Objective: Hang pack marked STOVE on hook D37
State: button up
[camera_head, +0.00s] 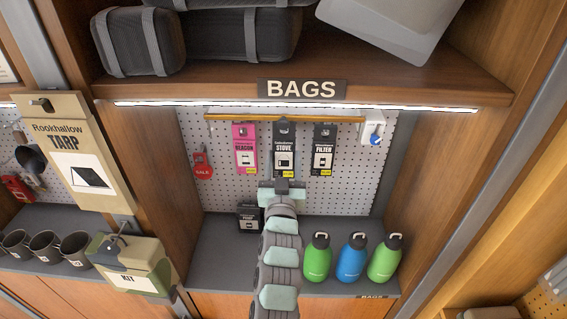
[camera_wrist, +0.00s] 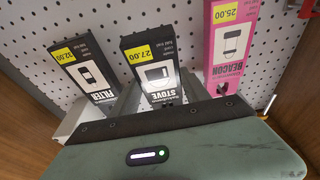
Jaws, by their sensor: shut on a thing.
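The black STOVE pack (camera_head: 284,148) is upright in front of the pegboard, between the pink BEACON pack (camera_head: 245,148) and the black FILTER pack (camera_head: 323,149). My gripper (camera_head: 282,186) is at the lower end of the STOVE pack and shut on it. In the wrist view, where the text is upside down, my gripper's fingers (camera_wrist: 160,95) stand either side of the STOVE pack (camera_wrist: 152,66), which shows a yellow 27.00 tag. The pack's top and any hook behind it are too small to make out. No D37 label is readable.
A wooden rail (camera_head: 285,118) crosses above the packs under the BAGS sign (camera_head: 303,89). A white-blue device (camera_head: 373,128) is at its right end. A red SALE tag (camera_head: 202,165) hangs left. Green and blue bottles (camera_head: 351,258) and a small dark box (camera_head: 249,218) stand on the shelf below.

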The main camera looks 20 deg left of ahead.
jog(key=shift+w, duration=0.2)
jog(key=shift+f+b, duration=0.45)
dwell(0.3)
jog(key=o, duration=1.5)
